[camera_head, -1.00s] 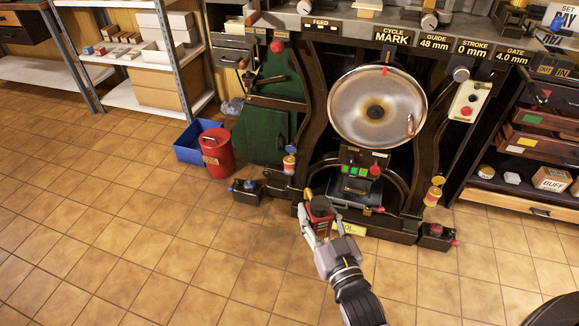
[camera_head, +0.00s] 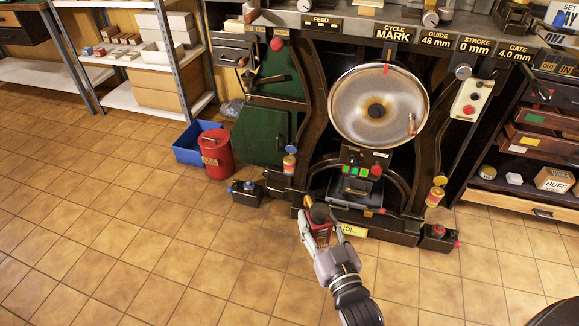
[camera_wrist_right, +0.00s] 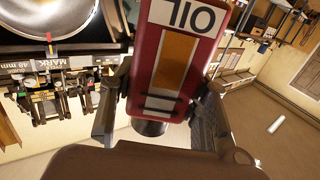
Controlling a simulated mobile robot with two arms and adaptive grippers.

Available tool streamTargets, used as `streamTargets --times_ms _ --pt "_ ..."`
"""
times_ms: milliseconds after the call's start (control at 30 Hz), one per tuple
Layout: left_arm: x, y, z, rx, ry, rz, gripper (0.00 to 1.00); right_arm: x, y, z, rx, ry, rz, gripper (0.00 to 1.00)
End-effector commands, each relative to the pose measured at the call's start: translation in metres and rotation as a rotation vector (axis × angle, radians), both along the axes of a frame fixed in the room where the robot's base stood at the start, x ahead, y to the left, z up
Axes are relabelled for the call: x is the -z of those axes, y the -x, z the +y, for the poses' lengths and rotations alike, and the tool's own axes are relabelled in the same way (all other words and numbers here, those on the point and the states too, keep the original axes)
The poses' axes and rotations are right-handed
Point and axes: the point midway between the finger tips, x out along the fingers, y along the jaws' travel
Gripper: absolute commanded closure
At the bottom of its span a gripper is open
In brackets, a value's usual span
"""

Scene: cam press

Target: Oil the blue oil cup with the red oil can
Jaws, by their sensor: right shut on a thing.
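The red oil can (camera_head: 322,232) is gripped in my right gripper (camera_head: 318,228), in front of the machine's base. In the right wrist view the can (camera_wrist_right: 172,62) stands between the two fingers, with a white "OIL" label and an orange panel. A small cup with a blue top (camera_head: 290,150) sits on the machine's left leg, up and left of the can and apart from it. A similar cup with a yellow top (camera_head: 438,181) is on the right leg. My left gripper is not in view.
The machine carries a large round metal disc (camera_head: 350,105). Small dark boxes with knobs stand on the floor at left (camera_head: 247,192) and right (camera_head: 438,237). A red drum (camera_head: 216,155) and blue bin (camera_head: 187,150) stand further left. The tiled floor in front is clear.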

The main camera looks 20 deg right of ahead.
Motion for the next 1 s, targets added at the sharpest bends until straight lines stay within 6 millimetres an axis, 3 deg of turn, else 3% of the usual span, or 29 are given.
streamTargets --times_ms 1000 --pt "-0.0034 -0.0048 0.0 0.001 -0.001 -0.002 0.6 0.0021 -0.0003 0.0 0.0 0.0 -0.003 0.96"
